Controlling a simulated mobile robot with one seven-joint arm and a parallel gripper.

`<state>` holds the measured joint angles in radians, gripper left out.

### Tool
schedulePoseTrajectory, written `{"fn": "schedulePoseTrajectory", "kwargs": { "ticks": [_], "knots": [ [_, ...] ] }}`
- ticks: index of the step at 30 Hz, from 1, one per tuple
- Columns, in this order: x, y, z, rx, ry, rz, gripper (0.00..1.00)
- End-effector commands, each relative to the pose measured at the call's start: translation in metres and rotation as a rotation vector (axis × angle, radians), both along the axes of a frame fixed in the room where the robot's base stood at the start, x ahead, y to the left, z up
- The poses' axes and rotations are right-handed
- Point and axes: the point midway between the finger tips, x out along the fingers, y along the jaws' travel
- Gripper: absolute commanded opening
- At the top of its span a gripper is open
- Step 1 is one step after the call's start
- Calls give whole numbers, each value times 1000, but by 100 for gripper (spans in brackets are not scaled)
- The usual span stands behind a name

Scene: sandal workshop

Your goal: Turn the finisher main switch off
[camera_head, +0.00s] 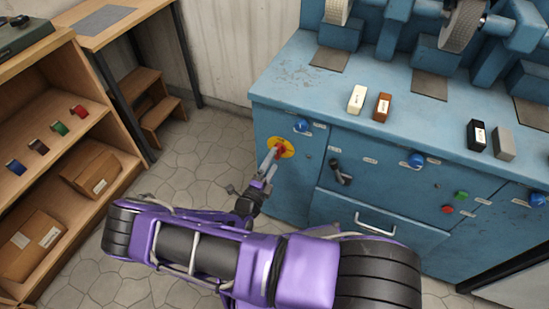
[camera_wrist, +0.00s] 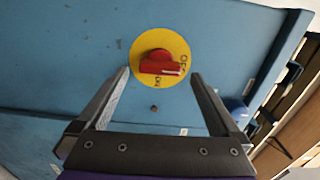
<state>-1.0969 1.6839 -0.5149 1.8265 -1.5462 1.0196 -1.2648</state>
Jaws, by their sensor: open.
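The main switch is a red knob (camera_wrist: 158,64) on a round yellow plate (camera_wrist: 150,42) on the blue finisher's front (camera_wrist: 60,60). In the wrist view its bar lies nearly level across the picture, with a pale mark at its right end. Dark lettering on the plate, partly covered, shows to the right of and below the knob. My gripper (camera_wrist: 160,76) is open and empty, its fingertips at either side of the plate's lower half, not touching the knob. In the head view the yellow plate (camera_head: 287,143) is at the finisher's left end, with my gripper (camera_head: 268,162) in front of it.
The finisher front also carries a blue knob (camera_head: 302,125), a dark lever (camera_head: 341,173), a drawer handle (camera_head: 375,225), and green (camera_head: 461,195) and red (camera_head: 447,209) buttons. A wooden shelf (camera_head: 97,120) with boxes stands left. Floor between is clear.

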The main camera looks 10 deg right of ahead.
Motion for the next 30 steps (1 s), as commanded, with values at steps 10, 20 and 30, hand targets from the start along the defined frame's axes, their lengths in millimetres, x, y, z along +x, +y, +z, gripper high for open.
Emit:
{"fn": "schedulePoseTrajectory", "kwargs": {
  "ticks": [10, 20, 30],
  "knots": [
    [-70, 51, 0, 1, 3, 3, 100],
    [-114, 83, 0, 0, 1, 1, 100],
    [-121, 88, 0, -1, 1, 0, 100]
  ]
}}
